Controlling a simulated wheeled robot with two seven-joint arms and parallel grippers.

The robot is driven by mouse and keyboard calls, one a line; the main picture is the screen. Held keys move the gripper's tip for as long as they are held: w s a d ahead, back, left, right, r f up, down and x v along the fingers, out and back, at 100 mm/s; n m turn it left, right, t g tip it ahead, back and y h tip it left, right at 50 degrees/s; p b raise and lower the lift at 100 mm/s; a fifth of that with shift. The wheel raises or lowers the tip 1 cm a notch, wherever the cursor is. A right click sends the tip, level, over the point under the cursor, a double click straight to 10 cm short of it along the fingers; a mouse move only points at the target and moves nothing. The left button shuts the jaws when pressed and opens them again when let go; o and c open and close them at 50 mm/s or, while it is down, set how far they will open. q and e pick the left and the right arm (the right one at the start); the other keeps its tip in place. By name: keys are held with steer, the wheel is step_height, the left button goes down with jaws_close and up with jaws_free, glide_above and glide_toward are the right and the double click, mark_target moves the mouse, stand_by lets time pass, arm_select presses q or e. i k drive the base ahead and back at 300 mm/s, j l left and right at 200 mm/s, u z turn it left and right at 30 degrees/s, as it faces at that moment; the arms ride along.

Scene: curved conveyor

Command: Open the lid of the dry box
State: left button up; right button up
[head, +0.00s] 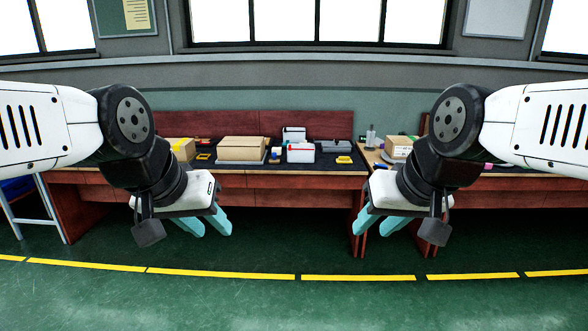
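A small white box (301,155) with a red mark near its top left edge stands on the dark top of the left desk, near the middle of the view. It looks like the dry box. A white and dark piece (293,134) rises behind it; whether this is its raised lid or a separate object is too small to tell. My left gripper (209,229) hangs in front of the desk, left of and below the box, its teal fingers apart and empty. My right gripper (375,229) hangs to the right of and below the box, fingers apart and empty. Neither touches anything.
A cardboard box (242,149) stands left of the white box. A grey case (334,146) and a yellow item (344,160) lie to its right. The right desk (372,158) holds another carton (398,147), partly hidden by my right arm. The green floor (290,300) in front is clear.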

mark_target(336, 142)
steer(key=i, duration=2)
steer(key=i+j+z, duration=0.1)
steer(key=i, duration=1.9)
